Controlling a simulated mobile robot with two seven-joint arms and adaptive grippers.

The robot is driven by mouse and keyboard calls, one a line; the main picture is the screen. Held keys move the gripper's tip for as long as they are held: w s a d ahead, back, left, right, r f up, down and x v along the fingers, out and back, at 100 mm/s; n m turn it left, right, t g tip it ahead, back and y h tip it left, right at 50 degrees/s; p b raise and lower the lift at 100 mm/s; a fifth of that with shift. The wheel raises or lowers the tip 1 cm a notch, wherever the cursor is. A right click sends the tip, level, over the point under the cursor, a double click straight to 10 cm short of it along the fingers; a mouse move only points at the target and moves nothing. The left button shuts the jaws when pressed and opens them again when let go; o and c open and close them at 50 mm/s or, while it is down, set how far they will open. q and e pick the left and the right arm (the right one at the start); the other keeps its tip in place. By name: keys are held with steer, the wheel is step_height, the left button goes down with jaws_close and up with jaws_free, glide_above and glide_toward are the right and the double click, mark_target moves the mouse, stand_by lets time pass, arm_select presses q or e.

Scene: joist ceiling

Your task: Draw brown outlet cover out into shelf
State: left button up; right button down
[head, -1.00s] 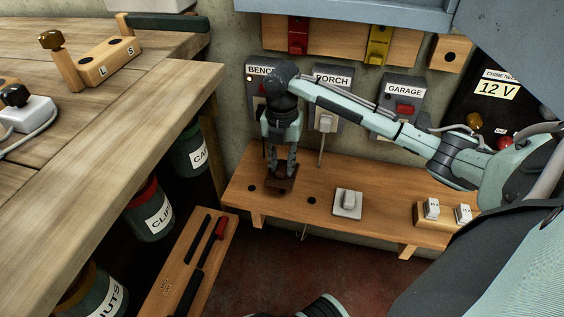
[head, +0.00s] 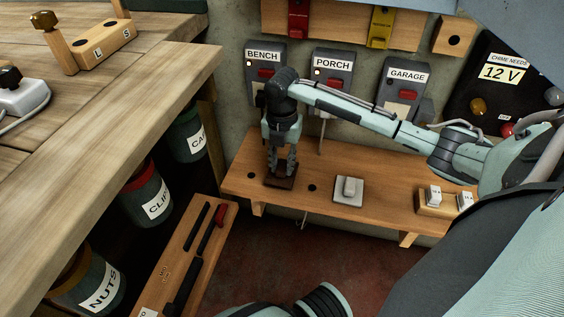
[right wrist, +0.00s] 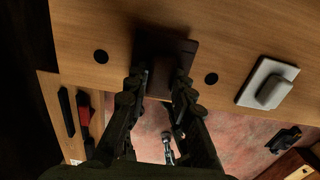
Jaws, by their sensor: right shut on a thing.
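The brown outlet cover (head: 280,182) is a dark, flat plate with a raised middle. It is at the wooden shelf (head: 235,186), between two dark round holes, and looks flat on the board or just above it. My right gripper (head: 281,172) points down and is shut on the cover's raised part. In the right wrist view the cover (right wrist: 184,46) shows beyond the fingertips (right wrist: 160,78), which hide part of it. My left gripper is not in view.
A white switch plate (head: 348,191) lies on the shelf right of the cover. A wooden block with white plugs (head: 433,197) stands further right. BENCH, PORCH and GARAGE boxes (head: 405,85) hang on the wall behind. A workbench (head: 120,90) fills the left.

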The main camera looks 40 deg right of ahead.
steer(key=shift+f, duration=0.8)
stand_by(0.5)
steer(key=shift+f, duration=0.2)
steer(key=c, duration=1.2)
jaws_free()
step_height(320, 180, up, 16)
steer(key=shift+p, duration=0.75)
